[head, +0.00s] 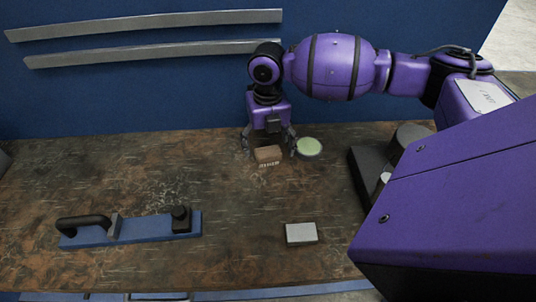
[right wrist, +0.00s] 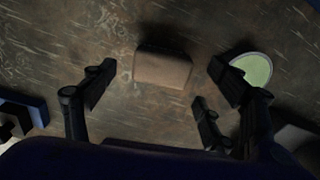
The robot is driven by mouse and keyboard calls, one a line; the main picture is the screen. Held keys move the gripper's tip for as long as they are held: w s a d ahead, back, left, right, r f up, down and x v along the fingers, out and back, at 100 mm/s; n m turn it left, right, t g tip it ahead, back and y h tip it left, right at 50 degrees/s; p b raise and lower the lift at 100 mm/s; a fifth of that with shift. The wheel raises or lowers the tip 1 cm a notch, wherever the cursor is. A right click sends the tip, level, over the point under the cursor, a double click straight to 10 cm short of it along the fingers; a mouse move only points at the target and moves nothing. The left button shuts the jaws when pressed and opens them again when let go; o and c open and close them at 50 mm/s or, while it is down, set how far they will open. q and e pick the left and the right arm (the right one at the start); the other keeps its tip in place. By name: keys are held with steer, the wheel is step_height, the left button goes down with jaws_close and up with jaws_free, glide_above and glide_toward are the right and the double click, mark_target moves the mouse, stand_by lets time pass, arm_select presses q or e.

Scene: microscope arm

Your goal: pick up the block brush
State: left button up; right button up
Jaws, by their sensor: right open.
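The block brush looks to be the small brown block (head: 268,154) on the worn brown table, with pale marks along its lower front. It also shows in the right wrist view (right wrist: 162,69), upper middle, as a plain tan-brown block. My right gripper (head: 269,146) is open above and around it in the head view, one finger on either side. In the right wrist view my right gripper's fingers (right wrist: 156,84) are spread wide, with the block between and slightly beyond the tips. No finger visibly touches it. My left gripper is not in view.
A round pale green dish (head: 309,147) sits close to the right finger, also in the wrist view (right wrist: 252,69). A grey block (head: 301,234) lies nearer. A blue board with black handle (head: 150,230) lies front left. Dark equipment (head: 372,176) stands right. A blue wall (head: 130,95) rises behind.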

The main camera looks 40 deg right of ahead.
mark_target(268, 150)
step_height(268, 150, down, 4)
steer(key=shift+w+d+r, duration=0.1)
steer(key=shift+d+r, duration=0.05)
steer(key=c, duration=1.3)
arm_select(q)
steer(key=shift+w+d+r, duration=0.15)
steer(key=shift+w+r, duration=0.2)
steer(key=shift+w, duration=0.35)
arm_select(e)
steer(key=shift+o, duration=0.2)
steer(key=shift+r, duration=0.1)
steer(key=shift+r, duration=0.5)
step_height(268, 150, up, 2)
steer(key=shift+r, duration=0.15)
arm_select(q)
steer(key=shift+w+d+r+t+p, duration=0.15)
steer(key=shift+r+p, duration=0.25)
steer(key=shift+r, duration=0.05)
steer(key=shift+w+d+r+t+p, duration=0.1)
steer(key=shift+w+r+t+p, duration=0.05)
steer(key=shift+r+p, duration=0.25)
arm_select(e)
steer(key=s+a+r, duration=0.4)
steer(key=s+r, duration=0.5)
steer(key=s, duration=0.4)
steer(key=shift+s+r, duration=0.25)
steer(key=shift+r, duration=0.05)
